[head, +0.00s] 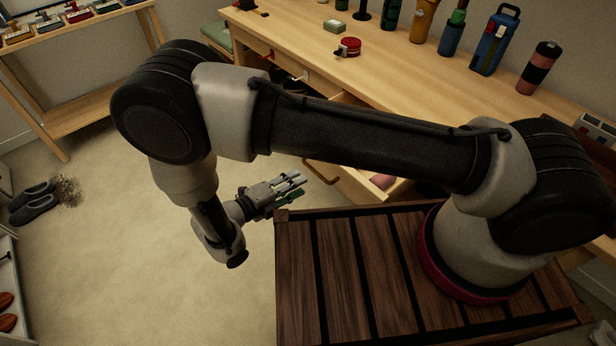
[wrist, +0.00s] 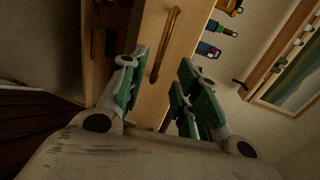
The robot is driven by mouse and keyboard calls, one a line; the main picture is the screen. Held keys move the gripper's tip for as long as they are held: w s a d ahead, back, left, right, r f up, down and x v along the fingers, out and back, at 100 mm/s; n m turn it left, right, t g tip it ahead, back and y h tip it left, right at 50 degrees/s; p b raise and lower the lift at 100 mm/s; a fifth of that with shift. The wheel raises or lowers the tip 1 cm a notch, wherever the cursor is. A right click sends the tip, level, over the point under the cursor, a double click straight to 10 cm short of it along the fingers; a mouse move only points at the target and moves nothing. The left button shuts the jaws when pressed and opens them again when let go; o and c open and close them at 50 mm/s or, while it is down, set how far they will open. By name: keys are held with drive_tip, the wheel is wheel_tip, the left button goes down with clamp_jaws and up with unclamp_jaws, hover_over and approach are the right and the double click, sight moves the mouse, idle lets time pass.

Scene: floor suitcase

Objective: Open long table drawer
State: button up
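The long light-wood table (head: 400,75) runs along the back wall. A drawer (head: 350,187) under it stands partly out, with a pinkish thing visible inside; my arm hides part of it. Its brown bar handle (head: 322,173) is on the front panel. In the wrist view the handle (wrist: 164,45) shows on a pale wood drawer front (wrist: 185,50), ahead of and between the fingers. My gripper (head: 294,188) is open and empty, with green finger pads, just left of the handle in the head view. In the wrist view the gripper (wrist: 164,66) shows no clear contact with the handle.
Bottles, including a striped one (head: 540,68), and a red round item (head: 350,46) stand on the tabletop. A wooden shelf table (head: 90,105) is at the left. Slippers (head: 35,202) lie on the carpet. The carpet left of my gripper is mostly clear.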

drive_tip(key=shift+v, duration=1.55)
drive_tip(key=s+d+r+m+g, duration=0.2)
drive_tip(key=s+d+m+g, duration=0.3)
drive_tip(key=m, duration=0.7)
drive_tip(key=w+d+r+m+g+y, duration=0.1)
drive_tip(key=d+r+m+g+y, duration=0.15)
drive_tip(key=d+r+m, duration=0.4)
drive_tip(key=w+d+r+m+g+y, duration=0.2)
drive_tip(key=d+r+m+y, duration=0.1)
drive_tip(key=r+m, duration=0.5)
drive_tip(key=w+d+r+m+g+y, duration=0.1)
drive_tip(key=d+r+m+g+y, duration=0.25)
drive_tip(key=r, duration=0.55)
drive_tip(key=s+d+r+m+t+y, duration=0.1)
drive_tip(key=s+d+r+m+t, duration=0.2)
drive_tip(key=d+r+m, duration=0.3)
drive_tip(key=s+d+r+m+t+y, duration=0.2)
drive_tip(key=s+d+r+m+t, duration=0.2)
drive_tip(key=d+r+m, duration=0.3)
drive_tip(key=d+r+t, duration=0.1)
drive_tip(key=d+r, duration=0.2)
drive_tip(key=d, duration=0.4)
drive_tip(key=shift+d+r+y, duration=0.2)
drive_tip(key=shift+r+y, duration=0.1)
drive_tip(key=shift+r, duration=0.05)
